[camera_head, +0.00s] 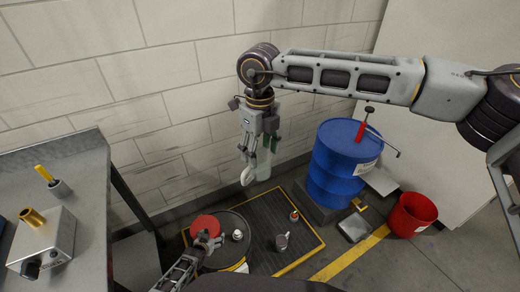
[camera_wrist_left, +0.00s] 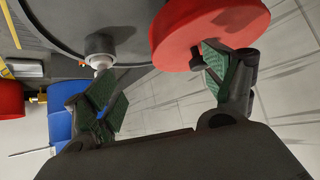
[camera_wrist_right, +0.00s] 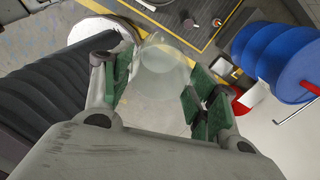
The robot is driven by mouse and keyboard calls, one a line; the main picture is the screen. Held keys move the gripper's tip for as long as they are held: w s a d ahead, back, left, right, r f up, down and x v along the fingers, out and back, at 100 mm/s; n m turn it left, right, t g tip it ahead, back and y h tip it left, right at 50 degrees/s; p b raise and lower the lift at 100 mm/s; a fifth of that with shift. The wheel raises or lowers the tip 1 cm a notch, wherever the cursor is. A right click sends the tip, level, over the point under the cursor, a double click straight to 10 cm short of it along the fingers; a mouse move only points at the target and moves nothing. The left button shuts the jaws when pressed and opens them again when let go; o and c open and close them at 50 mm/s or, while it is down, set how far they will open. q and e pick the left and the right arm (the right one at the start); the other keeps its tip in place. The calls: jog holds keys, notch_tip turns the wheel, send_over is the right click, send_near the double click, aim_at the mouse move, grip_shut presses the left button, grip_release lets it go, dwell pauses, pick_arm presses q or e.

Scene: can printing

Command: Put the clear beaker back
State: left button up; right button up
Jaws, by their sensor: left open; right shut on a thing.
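The clear beaker (camera_wrist_right: 160,75) is see-through and sits between the green-padded fingers of my right gripper (camera_wrist_right: 160,92), which is shut on it. In the head view my right gripper (camera_head: 258,142) hangs high in front of the wall, pointing down, with the pale beaker (camera_head: 264,166) below its fingers. My left gripper (camera_head: 208,243) is open and empty low at the black drum (camera_head: 246,216). In the left wrist view its fingers (camera_wrist_left: 165,85) are apart near a red disc (camera_wrist_left: 205,30) and a small white-and-grey cap (camera_wrist_left: 99,48).
A blue drum (camera_head: 335,175) with a red-handled tool on top stands right of the beaker. A red bucket (camera_head: 411,215) is further right. A dark mat (camera_head: 275,215) holds a small metal jug (camera_head: 282,241) and a small red-and-green item (camera_head: 294,215). A grey table (camera_head: 80,165) is left.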

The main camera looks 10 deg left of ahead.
pick_arm(q)
jog(key=s+a+f+g, duration=0.1)
jog(key=s+f, duration=0.4)
jog(key=s, duration=0.9)
jog(key=s+f+m+g, duration=0.1)
jog(key=s+f+g, duration=0.3)
jog(key=s, duration=1.1)
jog(key=s+a+f+m+g+y, duration=0.1)
jog(key=s+f+g, duration=0.1)
jog(key=s+f, duration=0.6)
jog(key=s, duration=0.6)
jog(key=shift+s+a+g, duration=0.25)
jog(key=shift+a+g, duration=0.05)
jog(key=shift+g, duration=0.1)
jog(key=shift+r+p, duration=0.3)
